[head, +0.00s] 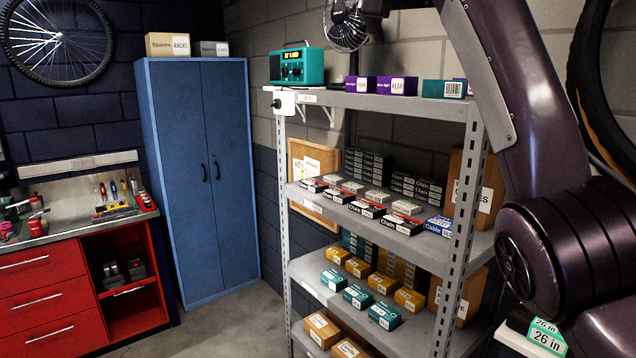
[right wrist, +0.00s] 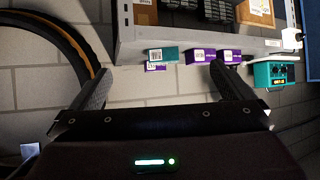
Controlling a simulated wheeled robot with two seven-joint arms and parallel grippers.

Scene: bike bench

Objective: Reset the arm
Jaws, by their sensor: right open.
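My right arm (head: 500,75) rises large along the right side of the head view, in front of the shelf rack. Its gripper jaws cannot be made out in the head view. In the right wrist view my right gripper (right wrist: 163,85) has its two dark fingers spread wide apart. Nothing is between them; block wall and shelf boxes show beyond. My left arm and gripper are in neither view.
A metal shelf rack (head: 405,102) holds several small boxes, a teal radio (head: 297,66) and a fan (head: 346,25). A blue cabinet (head: 185,180) and red workbench (head: 45,295) stand left. A tire (right wrist: 75,40) hangs near the gripper. Floor before the cabinet is clear.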

